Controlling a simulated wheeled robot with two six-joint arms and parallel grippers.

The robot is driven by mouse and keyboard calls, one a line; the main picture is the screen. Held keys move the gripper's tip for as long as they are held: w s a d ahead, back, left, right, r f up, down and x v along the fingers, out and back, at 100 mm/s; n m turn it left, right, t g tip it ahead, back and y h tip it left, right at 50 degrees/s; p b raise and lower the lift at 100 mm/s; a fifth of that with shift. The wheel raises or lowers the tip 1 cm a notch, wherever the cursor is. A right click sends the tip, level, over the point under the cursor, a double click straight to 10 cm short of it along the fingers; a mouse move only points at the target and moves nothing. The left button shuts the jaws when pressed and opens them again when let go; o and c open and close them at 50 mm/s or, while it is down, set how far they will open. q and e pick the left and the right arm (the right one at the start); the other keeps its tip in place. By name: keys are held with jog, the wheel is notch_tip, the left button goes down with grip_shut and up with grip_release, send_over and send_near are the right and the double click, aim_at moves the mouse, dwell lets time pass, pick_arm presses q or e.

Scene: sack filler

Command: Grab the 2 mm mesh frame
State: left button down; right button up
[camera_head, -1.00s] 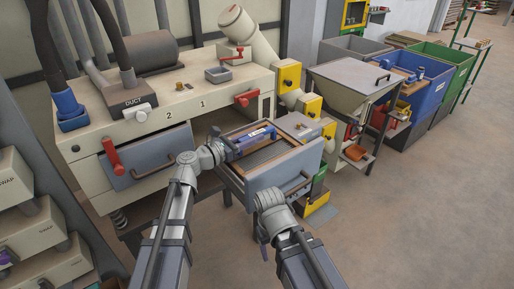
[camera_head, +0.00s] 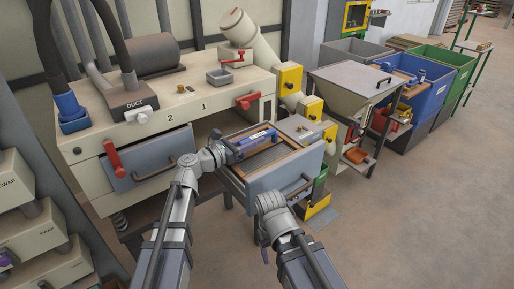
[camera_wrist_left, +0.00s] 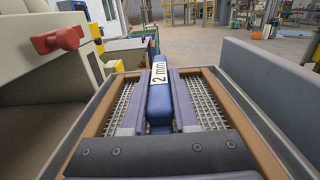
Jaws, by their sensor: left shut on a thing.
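The 2 mm mesh frame (camera_wrist_left: 212,110) has a wooden border, grey wire mesh and a blue handle labelled "2 mm". It lies in the pulled-out grey drawer (camera_head: 275,178); its blue handle also shows in the head view (camera_head: 262,138). My left gripper (camera_wrist_left: 158,100) is shut on the blue handle, one finger along each side. In the head view my left gripper (camera_head: 233,149) reaches over the drawer from the left. My right wrist (camera_head: 272,204) is in front of the drawer, and its fingers cannot be made out.
A second grey drawer (camera_head: 150,178) with a red lever (camera_head: 115,158) is at left on the cream machine (camera_head: 165,110). A steel hopper (camera_head: 345,90) and coloured bins (camera_head: 430,95) stand to the right. Open floor (camera_head: 430,210) lies at the right front.

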aim_at(254, 137)
pick_arm(q)
jog(key=shift+r, duration=0.15)
notch_tip(254, 137, up, 18)
jog(key=p, duration=1.8)
